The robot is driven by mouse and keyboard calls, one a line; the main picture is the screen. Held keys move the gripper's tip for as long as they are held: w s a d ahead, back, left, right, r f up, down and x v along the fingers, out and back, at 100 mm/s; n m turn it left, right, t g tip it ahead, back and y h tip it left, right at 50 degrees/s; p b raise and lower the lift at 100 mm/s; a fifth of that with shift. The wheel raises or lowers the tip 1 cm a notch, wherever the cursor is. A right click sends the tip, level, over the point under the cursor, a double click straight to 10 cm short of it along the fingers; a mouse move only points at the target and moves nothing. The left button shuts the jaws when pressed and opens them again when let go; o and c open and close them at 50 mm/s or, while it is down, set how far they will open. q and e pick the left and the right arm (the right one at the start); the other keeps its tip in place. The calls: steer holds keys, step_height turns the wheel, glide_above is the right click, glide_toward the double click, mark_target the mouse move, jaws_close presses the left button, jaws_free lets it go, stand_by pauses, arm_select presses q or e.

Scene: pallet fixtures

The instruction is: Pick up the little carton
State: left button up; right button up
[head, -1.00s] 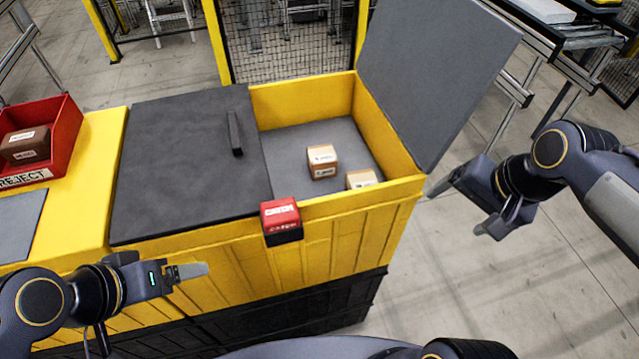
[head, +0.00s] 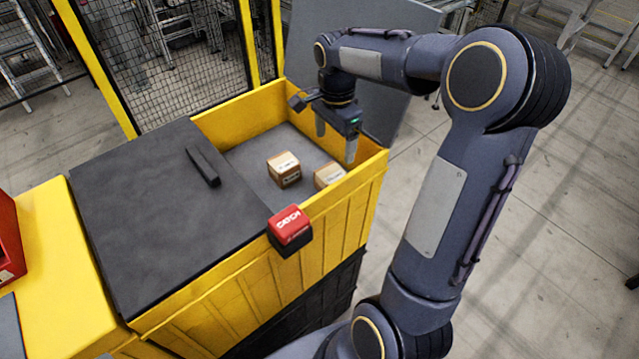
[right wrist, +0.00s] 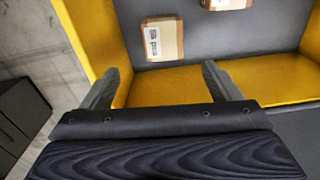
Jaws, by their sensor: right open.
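Two small brown cartons with white labels lie on the grey floor of the open yellow bin (head: 352,196). One carton (head: 284,169) is near the middle of the opening; the other (head: 329,175) is to its right, close to the front wall. My right gripper (head: 336,142) is open and empty, pointing down over the bin's right part, above and behind the right carton. In the right wrist view one carton (right wrist: 162,40) shows whole beyond the open fingers (right wrist: 160,82), and another (right wrist: 226,4) is cut off by the top edge. My left gripper is out of view.
Yellow bin walls surround the cartons. A dark lid (head: 150,215) with a handle covers the bin's left half; a raised grey lid (head: 405,30) stands behind my right arm. A red catch (head: 290,227) sits on the front rim. A red box (head: 8,240) is at the left edge.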

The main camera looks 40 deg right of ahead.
steer(key=b, duration=0.5)
glide_above(331, 173)
steer(key=f, duration=0.6)
steer(key=shift+d, duration=0.3)
steer(key=shift+a+f+p, duration=0.15)
steer(key=shift+f+p, duration=0.15)
steer(key=shift+f, duration=1.6)
steer(key=shift+a+f+p, duration=0.15)
steer(key=shift+f+p, duration=0.15)
steer(key=shift+f, duration=1.6)
steer(key=c, duration=1.2)
steer(key=shift+o, duration=0.2)
steer(key=shift+r, duration=0.1)
